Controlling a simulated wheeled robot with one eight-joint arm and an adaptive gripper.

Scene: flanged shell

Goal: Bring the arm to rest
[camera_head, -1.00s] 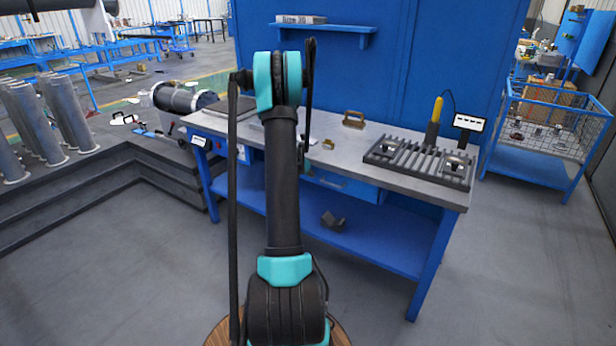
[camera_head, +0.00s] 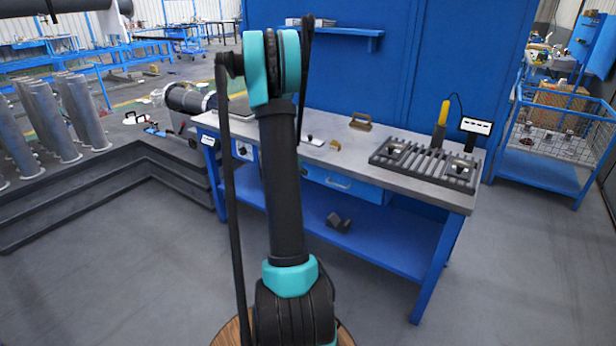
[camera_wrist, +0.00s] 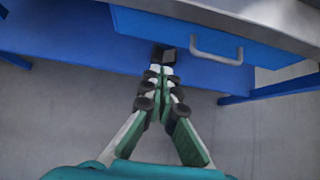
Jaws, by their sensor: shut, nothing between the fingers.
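My gripper (camera_wrist: 162,76) shows in the wrist view, its fingers drawn together with nothing between them. It points down past the front of the blue workbench, over the lower shelf. In the head view my arm rises through the middle of the picture and hides part of the bench; the gripper itself is hidden there. The workbench (camera_head: 352,162) has a grey top and a blue drawer (camera_head: 341,182) with a handle. The drawer handle (camera_wrist: 216,55) is right of my fingers in the wrist view.
A slatted grey tray (camera_head: 426,165) and a yellow-handled tool (camera_head: 441,124) are on the bench's right. A dark angled block (camera_head: 338,222) lies on the lower shelf. A blue wire cart (camera_head: 548,146) stands at right; grey cylinders (camera_head: 80,110) stand at left. Floor in front is clear.

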